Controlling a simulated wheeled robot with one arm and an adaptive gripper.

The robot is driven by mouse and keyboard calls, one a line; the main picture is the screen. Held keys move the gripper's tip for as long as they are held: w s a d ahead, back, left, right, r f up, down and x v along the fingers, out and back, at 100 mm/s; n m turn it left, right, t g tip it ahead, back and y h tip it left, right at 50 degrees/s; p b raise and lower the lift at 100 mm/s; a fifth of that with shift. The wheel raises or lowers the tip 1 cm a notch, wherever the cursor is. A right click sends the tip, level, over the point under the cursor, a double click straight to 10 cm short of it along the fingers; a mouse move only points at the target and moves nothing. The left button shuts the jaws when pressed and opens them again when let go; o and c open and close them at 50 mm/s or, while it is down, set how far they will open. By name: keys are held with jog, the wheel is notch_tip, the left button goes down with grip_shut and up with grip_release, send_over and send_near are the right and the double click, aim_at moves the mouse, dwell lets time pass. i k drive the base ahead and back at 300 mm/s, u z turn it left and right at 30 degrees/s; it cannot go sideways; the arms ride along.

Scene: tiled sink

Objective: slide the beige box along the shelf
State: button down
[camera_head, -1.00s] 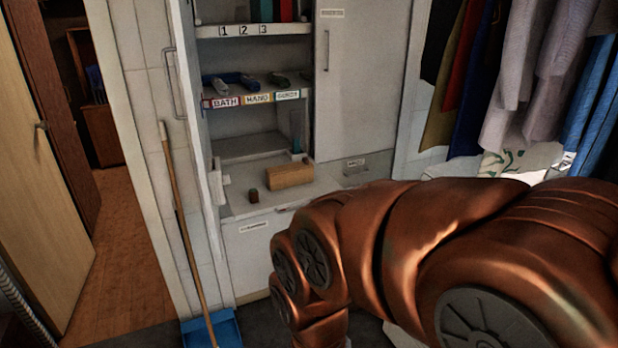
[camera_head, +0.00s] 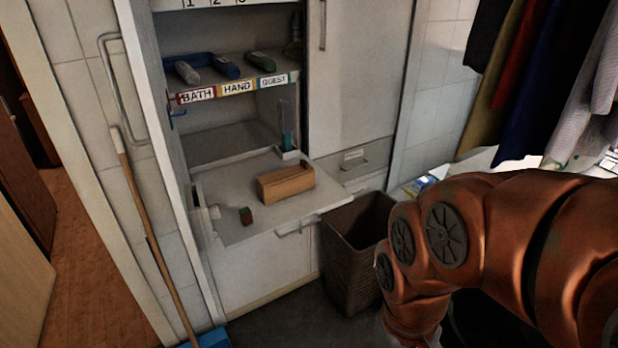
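The beige box (camera_head: 286,183), a long wooden-looking block, lies on the pull-out shelf (camera_head: 252,216) of the open cabinet, toward the shelf's right side. My copper-coloured arm fills the lower right of the head view and is clear of the shelf. My gripper is not visible in this view.
A brown wicker bin (camera_head: 352,262) stands on the floor right of the shelf. A blue item (camera_head: 287,142) stands behind the box. A broom (camera_head: 150,230) leans at left. Rolled towels (camera_head: 225,67) lie on the labelled shelf above. Clothes hang at upper right.

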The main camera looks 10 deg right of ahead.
aim_at(269, 194)
jog(key=u, duration=0.25)
jog(key=i, duration=0.9)
jog(key=u, duration=0.55)
